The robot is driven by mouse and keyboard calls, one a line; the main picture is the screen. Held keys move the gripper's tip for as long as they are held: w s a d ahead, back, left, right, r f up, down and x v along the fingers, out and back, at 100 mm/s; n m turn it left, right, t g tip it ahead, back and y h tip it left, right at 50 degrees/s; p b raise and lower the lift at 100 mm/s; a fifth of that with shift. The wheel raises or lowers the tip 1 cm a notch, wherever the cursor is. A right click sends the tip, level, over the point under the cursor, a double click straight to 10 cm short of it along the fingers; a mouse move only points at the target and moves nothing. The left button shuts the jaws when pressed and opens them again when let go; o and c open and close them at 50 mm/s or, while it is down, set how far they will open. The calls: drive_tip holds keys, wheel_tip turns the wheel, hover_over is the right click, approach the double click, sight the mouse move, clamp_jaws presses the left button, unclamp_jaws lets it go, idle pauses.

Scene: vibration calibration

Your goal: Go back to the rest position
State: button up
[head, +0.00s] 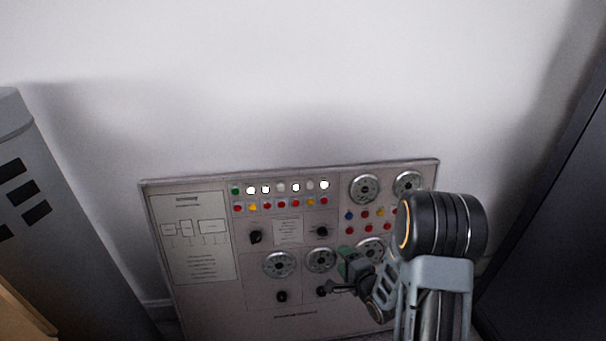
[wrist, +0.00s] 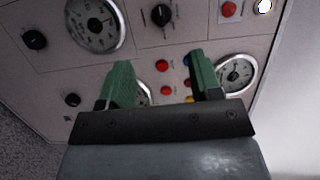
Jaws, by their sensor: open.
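My gripper (wrist: 160,85) is open in the wrist view, with two green fingers apart and nothing between them but the panel behind. In the head view my gripper (head: 340,275) is in front of the lower middle of the control panel (head: 205,292), near a lower black knob (head: 321,291). I cannot tell whether it touches the panel. My arm comes in from the lower right and hides the panel's lower right part.
The panel bears round gauges (head: 279,264), black knobs (head: 255,237) and rows of coloured buttons and lamps. A grey cabinet (head: 50,220) stands at the left, and a dark cabinet (head: 555,230) at the right. The white wall above the panel is clear.

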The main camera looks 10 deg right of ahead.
wheel_tip(320, 180, up, 22)
drive_tip(key=s+d+n+g+h+p, duration=0.15)
drive_tip(key=n+g+h+p, duration=0.45)
drive_tip(key=p, duration=0.8)
drive_tip(key=s+a+r+n+g+y+p, duration=0.1)
drive_tip(key=s+r+n+p, duration=0.3)
drive_tip(key=s+r, duration=0.4)
drive_tip(key=s+a+r+n+g+p, duration=0.4)
drive_tip(key=s+r+p, duration=0.3)
drive_tip(key=r, duration=0.3)
drive_tip(key=shift+s+a+n+g+y+p, duration=0.15)
drive_tip(key=shift+s+n+g+y+p, duration=0.2)
drive_tip(key=shift+s+n, duration=0.45)
drive_tip(key=shift+s, duration=0.1)
